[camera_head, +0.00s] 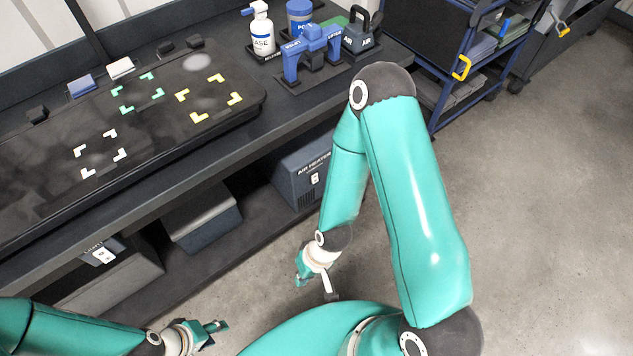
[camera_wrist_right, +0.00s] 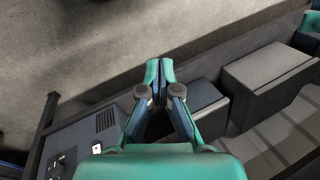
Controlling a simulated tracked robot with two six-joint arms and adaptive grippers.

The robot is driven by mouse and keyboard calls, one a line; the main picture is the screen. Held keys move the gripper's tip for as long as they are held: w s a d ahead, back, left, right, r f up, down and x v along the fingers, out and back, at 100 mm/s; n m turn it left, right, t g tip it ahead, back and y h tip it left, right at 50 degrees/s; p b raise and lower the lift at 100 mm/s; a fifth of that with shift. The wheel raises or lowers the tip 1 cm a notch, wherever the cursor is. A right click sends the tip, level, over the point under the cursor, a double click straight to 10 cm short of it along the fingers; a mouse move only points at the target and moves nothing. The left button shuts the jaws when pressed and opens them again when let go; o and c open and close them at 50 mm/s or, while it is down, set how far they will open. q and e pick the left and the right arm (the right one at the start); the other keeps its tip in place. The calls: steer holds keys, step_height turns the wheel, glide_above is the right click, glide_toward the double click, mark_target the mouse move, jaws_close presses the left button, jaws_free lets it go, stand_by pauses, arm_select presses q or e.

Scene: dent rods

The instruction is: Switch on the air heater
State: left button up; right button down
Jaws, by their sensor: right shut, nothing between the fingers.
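The air heater (camera_head: 296,182) is a dark blue-grey box on the low shelf under the workbench, with its name on top and a small white switch (camera_head: 315,178) on its front. In the right wrist view, a vented box with a white switch plate (camera_wrist_right: 97,148) lies at the lower left, left of the fingers. My right gripper (camera_wrist_right: 158,66) is shut and empty, apart from the heater; in the head view it hangs in front of the shelf. I cannot tell the switch's position. My left gripper (camera_head: 214,331) is at the bottom left, away from the heater; its finger opening is unclear.
The workbench (camera_head: 150,180) overhangs the shelf. A light box (camera_head: 104,257) and a grey box (camera_head: 202,217) stand left of the heater. A blue stand (camera_head: 312,52) and bottles (camera_head: 261,32) are on the bench. A blue cart (camera_head: 462,65) stands behind; the floor (camera_head: 540,190) is clear.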

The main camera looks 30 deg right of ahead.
mark_target(315, 178)
steer(key=w+d+f+n+t+b, duration=0.8)
steer(key=w+d+f+n+b, duration=0.2)
steer(key=w+d+f+b, duration=0.4)
steer(key=d+n+t+h+b, duration=0.2)
steer(key=d+n+t+b, duration=0.6)
steer(key=d+n+b, duration=0.2)
steer(key=shift+d+f+n+h+b, duration=0.4)
steer(key=shift+d+f+b, duration=0.05)
steer(key=shift+d, duration=0.25)
steer(key=w+a+f+b, duration=0.1)
steer(key=w, duration=1.3)
steer(key=shift+f+b, duration=0.4)
